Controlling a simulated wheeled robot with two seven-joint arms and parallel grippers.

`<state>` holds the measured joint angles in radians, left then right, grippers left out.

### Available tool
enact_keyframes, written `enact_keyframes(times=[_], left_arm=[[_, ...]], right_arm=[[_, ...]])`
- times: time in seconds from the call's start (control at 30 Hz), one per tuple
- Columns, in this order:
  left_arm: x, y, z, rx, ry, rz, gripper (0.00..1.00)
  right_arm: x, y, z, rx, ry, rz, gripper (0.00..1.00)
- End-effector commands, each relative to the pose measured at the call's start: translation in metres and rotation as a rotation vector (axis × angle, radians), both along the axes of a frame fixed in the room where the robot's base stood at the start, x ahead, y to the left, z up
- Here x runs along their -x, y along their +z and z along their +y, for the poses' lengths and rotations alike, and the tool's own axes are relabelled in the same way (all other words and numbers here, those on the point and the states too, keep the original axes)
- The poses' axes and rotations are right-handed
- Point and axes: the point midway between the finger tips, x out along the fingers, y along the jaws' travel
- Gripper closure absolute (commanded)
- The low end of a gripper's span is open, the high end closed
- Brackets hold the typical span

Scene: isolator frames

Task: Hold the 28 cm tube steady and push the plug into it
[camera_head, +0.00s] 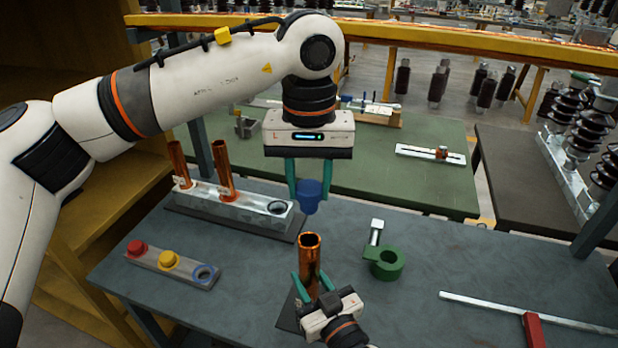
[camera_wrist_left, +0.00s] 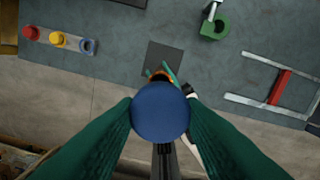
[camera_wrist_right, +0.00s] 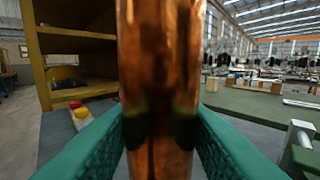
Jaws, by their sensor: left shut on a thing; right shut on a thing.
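My left gripper (camera_head: 309,187) is shut on the blue plug (camera_head: 309,197) and holds it above the copper tube (camera_head: 309,262). The plug is apart from the tube's open top in the head view. In the left wrist view the plug (camera_wrist_left: 160,112) fills the space between the green fingers, and the tube's rim (camera_wrist_left: 160,76) shows partly behind it. My right gripper (camera_head: 314,290) is shut on the tube and holds it upright. In the right wrist view the tube (camera_wrist_right: 160,80) stands between both fingers. The tube's lower end is hidden by my right gripper in the head view.
A metal rack (camera_head: 238,199) holds two copper tubes and has one empty hole. A plug holder (camera_head: 188,274) carries a red and a yellow plug, with one empty ring. A green clamp (camera_head: 385,263) stands right of the tube. A metal frame with a red bar (camera_head: 534,330) lies front right.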

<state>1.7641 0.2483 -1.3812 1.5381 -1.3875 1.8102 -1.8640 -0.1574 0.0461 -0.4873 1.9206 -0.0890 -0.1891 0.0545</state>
Motion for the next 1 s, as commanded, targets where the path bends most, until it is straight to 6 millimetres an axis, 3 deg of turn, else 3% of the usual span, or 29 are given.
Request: enact_keyframes(times=[0.6,1.0], left_arm=[[0.0,-0.046,0.0,0.0,0.0,0.002,0.86],[0.0,-0.059,0.0,0.0,0.0,0.001,0.86]], right_arm=[[0.0,0.0,0.0,0.001,0.0,0.0,1.0],[0.0,0.0,0.0,0.001,0.0,0.0,1.0]])
